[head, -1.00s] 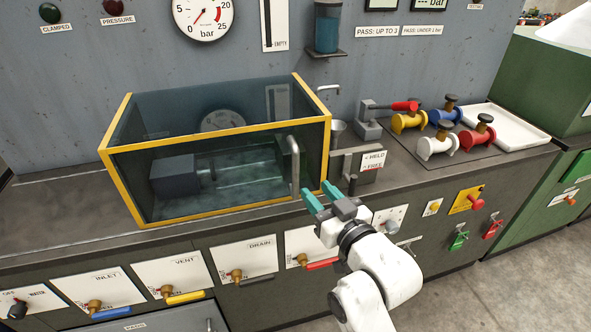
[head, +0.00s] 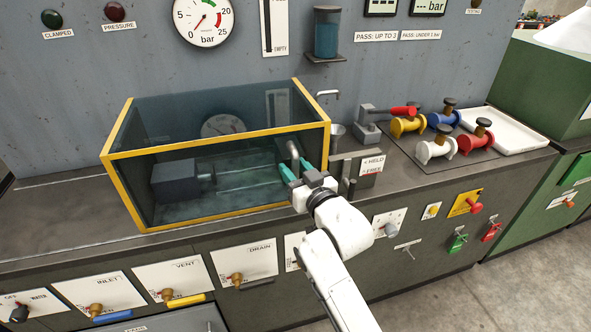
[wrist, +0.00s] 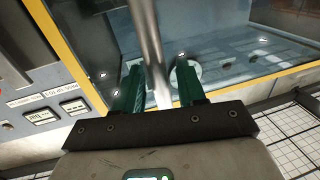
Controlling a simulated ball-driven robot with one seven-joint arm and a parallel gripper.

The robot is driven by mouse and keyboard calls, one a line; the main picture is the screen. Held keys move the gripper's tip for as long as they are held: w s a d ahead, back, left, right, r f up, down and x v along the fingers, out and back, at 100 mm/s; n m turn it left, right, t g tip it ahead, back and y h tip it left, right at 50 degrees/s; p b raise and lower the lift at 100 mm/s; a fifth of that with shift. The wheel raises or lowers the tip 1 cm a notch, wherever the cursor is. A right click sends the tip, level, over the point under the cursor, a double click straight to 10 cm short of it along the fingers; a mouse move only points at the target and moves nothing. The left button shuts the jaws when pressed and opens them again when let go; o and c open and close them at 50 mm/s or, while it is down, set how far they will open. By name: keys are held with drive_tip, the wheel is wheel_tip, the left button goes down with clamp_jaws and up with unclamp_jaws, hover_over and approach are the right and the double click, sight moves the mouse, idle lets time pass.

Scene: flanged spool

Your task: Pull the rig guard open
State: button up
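The rig guard is a clear tinted box with a yellow frame (head: 215,143), standing closed over the rig on the bench. Its upright grey metal bar handle (head: 293,150) is at the right end of the front face. The handle (wrist: 148,45) also shows in the wrist view, running down between my teal fingers. My gripper (head: 297,170) is at the handle's lower part, one finger on each side. In the wrist view my gripper (wrist: 160,85) is open, with a gap between the handle and the right finger. The handle's lower end is hidden in the head view.
Inside the guard is a dark block (head: 175,180) with a rod. Right of the guard stand a HELD/FREE plate (head: 372,165), a red-handled lever (head: 400,111), several coloured spools (head: 437,148) and a white tray (head: 505,130). Valve panels line the bench front below.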

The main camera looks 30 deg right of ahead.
clamp_jaws()
idle(0.3)
idle(0.3)
